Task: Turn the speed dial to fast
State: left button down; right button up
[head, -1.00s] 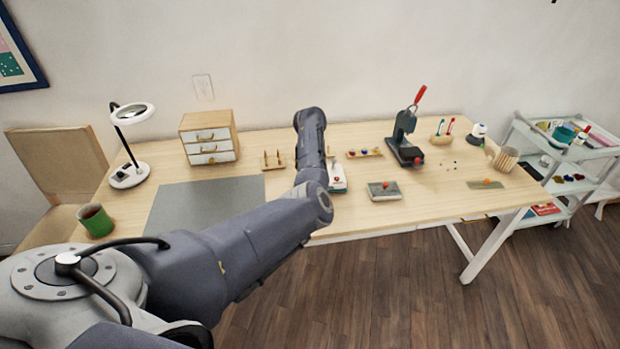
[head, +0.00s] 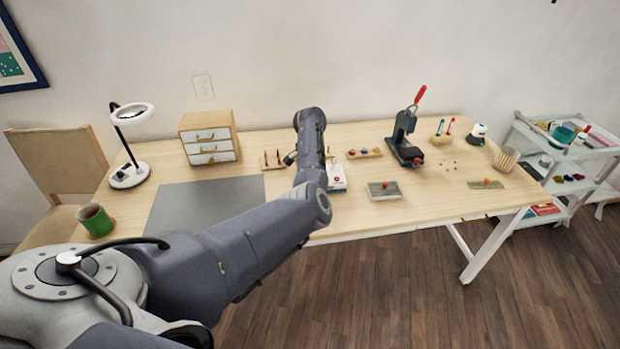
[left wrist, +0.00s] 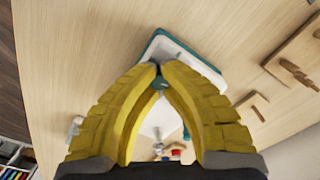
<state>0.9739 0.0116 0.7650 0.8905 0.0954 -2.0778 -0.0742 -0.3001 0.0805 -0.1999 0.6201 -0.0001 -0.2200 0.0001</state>
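A small white machine with a red part (head: 337,178) stands on the table in the head view, partly hidden behind my left arm. In the left wrist view its white body with a teal edge (left wrist: 188,55) lies tilted under the fingertips. My left gripper (left wrist: 159,72) has its two yellow fingers converged at the tips. A small teal piece that looks like the speed dial (left wrist: 160,83) sits between the tips, mostly covered by them. Its markings and pointing direction cannot be read. My right gripper is in neither view.
A wooden spool rack (head: 272,160) is left of my left forearm. A bobbin tray (head: 364,153), a grey pad (head: 384,190) and a red-handled press (head: 405,150) stand to the right. A grey mat (head: 205,202) and small drawers (head: 210,138) are at left.

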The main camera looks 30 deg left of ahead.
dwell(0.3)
pick_arm(q)
jog(key=c, duration=1.3)
grip_release()
notch_tip(320, 180, up, 12)
jog(key=shift+r, duration=0.1)
